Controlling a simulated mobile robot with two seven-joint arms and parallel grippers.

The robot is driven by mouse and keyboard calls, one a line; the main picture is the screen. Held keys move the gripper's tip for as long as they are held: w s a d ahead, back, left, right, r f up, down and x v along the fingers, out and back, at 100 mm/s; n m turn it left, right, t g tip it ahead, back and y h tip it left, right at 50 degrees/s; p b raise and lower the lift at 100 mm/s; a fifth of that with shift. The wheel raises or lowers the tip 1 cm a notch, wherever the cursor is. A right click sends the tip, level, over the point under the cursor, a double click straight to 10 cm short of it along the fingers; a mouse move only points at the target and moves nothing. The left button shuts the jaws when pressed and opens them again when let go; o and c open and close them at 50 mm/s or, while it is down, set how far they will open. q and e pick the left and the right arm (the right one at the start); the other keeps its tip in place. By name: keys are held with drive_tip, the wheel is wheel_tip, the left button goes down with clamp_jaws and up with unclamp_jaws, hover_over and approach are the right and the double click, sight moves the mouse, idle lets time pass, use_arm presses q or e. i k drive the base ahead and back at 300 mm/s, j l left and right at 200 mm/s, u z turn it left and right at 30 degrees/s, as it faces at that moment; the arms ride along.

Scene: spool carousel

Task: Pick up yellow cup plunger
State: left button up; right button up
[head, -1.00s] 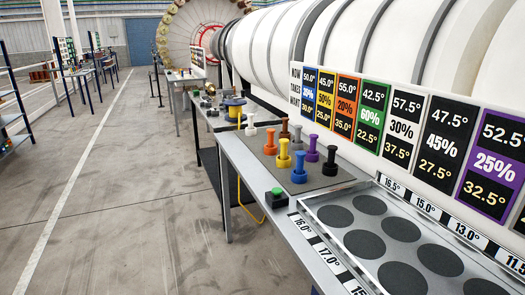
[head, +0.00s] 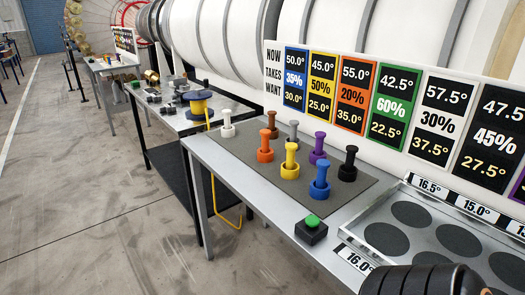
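The yellow cup plunger (head: 290,160) stands upright on a grey mat (head: 245,158) on the metal bench, in the middle of a group of plungers. Blue (head: 320,183), orange (head: 265,145), purple (head: 318,149), black (head: 348,165), brown (head: 272,126), grey (head: 293,132) and white (head: 227,125) plungers stand around it. The blue one is close in front of it to the right. Neither of my grippers shows in the head view. A dark ribbed part, likely of my arm, enters at the bottom right edge.
A metal tray (head: 372,223) with round dark recesses lies at the right. A black box with a green button (head: 312,229) sits at the bench's front edge. A sign board (head: 328,93) with numbers stands behind. A yellow-and-blue spool (head: 198,104) stands on the bench at left.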

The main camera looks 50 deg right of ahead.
sight(290, 169)
drive_tip(key=i, duration=1.4)
drive_tip(key=i+z, duration=0.15)
drive_tip(key=z, duration=0.25)
drive_tip(key=i+z, duration=0.15)
drive_tip(key=z, duration=0.25)
drive_tip(key=i+j+z, duration=0.1)
drive_tip(key=z, duration=0.25)
